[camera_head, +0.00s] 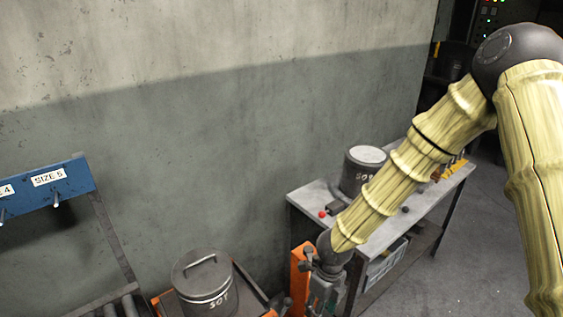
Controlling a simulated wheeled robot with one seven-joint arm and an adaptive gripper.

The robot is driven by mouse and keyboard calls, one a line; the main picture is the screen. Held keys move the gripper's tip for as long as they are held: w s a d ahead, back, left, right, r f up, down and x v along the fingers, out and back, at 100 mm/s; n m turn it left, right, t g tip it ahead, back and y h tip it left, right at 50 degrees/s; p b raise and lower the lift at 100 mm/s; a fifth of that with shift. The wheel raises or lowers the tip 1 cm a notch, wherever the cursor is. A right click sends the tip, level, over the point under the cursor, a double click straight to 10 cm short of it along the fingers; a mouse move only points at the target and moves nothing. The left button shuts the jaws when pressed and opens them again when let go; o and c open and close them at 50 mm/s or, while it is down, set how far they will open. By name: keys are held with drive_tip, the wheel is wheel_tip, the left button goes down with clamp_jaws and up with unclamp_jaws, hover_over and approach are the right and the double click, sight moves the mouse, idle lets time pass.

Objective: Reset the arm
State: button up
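My arm, in a pale yellow ribbed sleeve, comes in from the right in the head view. It bends at a dark joint (518,55) and runs down and left to the wrist (333,250). My gripper (322,295) hangs below the wrist at the bottom edge, in front of the grey table (312,198) and close to an orange upright (300,272). Its fingertips are not clearly visible, so I cannot tell whether it is open or holds anything.
A grey pot (366,158) and a red knob (322,214) are on the table, partly behind my arm. A lidded pot (203,285) stands at the bottom left. A blue labelled rack (75,180) is at the left. Bare floor (485,235) shows at the right.

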drive_tip(key=s+f+m+g+y+b, duration=0.1)
drive_tip(key=s+f+m+y+b, duration=0.4)
drive_tip(key=s+f+m, duration=1.55)
drive_tip(key=s+d+f+m+t+h+b, duration=0.1)
drive_tip(key=s+d+f+m+h+b, duration=0.2)
drive_tip(key=m, duration=0.9)
drive_tip(key=s+d+f+m+t+h+b, duration=0.1)
drive_tip(key=s+d+f+m+h+b, duration=0.1)
drive_tip(key=d+f+m+b, duration=0.3)
drive_tip(key=s+d+f+m, duration=0.1)
drive_tip(key=d+f+m, duration=0.1)
drive_tip(key=d+m, duration=0.2)
drive_tip(key=shift+s+f+m+h, duration=0.15)
drive_tip(key=shift+f+m+h, duration=0.2)
drive_tip(key=shift+m, duration=1)
drive_tip(key=shift+r, duration=0.15)
